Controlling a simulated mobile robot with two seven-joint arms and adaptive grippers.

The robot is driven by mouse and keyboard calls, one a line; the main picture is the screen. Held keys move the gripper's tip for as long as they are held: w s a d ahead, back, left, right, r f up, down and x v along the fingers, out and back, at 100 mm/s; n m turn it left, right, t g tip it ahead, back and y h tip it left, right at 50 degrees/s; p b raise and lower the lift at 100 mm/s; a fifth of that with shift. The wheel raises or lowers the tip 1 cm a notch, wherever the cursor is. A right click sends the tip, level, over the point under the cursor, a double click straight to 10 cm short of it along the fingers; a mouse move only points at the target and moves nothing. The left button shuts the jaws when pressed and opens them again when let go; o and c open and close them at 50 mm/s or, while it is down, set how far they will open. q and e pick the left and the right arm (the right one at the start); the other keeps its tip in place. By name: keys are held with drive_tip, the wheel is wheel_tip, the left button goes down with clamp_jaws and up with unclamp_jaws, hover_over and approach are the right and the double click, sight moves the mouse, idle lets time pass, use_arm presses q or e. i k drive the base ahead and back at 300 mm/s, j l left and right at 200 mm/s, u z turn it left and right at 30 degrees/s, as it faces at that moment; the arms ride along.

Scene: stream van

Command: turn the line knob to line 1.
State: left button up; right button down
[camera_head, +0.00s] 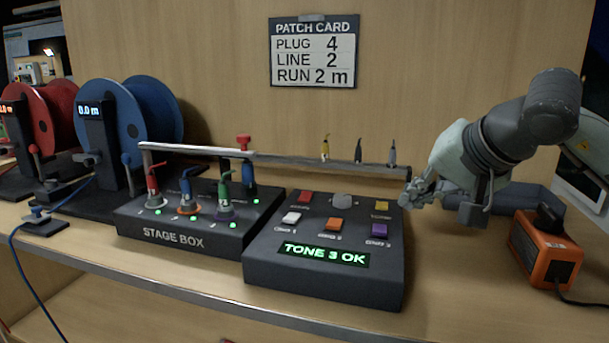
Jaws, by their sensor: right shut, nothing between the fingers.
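The grey round knob (342,200) sits at the top middle of the dark console (330,288), between a red and a yellow button. I take it to be the line knob; its pointer position is too small to read. The console's green display (323,254) reads "TONE 3 OK". My right gripper (408,198) is shut and empty, just beyond the console's right edge, apart from the knob. My left gripper is not in view. The patch card (312,52) on the wall reads plug 4, line 2, run 2 m.
The stage box (180,238) with several coloured plugs stands left of the console, with a pale bar across its back. Blue (110,115) and red (60,110) reels stand further left. An orange box (545,250) with a cable stands at right. Shelf is clear between console and orange box.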

sight(341, 200)
drive_tip(key=k, duration=1)
